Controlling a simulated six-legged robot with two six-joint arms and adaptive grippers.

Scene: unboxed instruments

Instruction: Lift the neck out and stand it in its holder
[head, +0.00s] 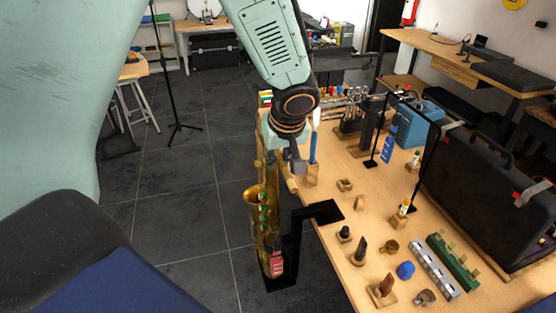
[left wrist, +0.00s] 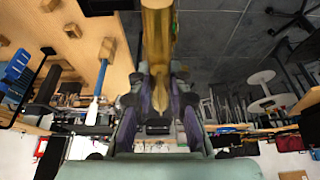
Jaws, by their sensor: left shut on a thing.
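The brass saxophone (head: 262,215) hangs upright at the table's near left edge, beside a black bracket stand (head: 294,240). My left gripper (head: 293,158) is above and slightly right of its bell.
A wooden block with a blue-handled brush (head: 313,150) stands close right of my gripper. Small wooden holders (head: 345,185) and several small parts dot the table (head: 325,212). A black case (head: 480,200) and a blue box (head: 418,125) stand to the right. Open floor lies left.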

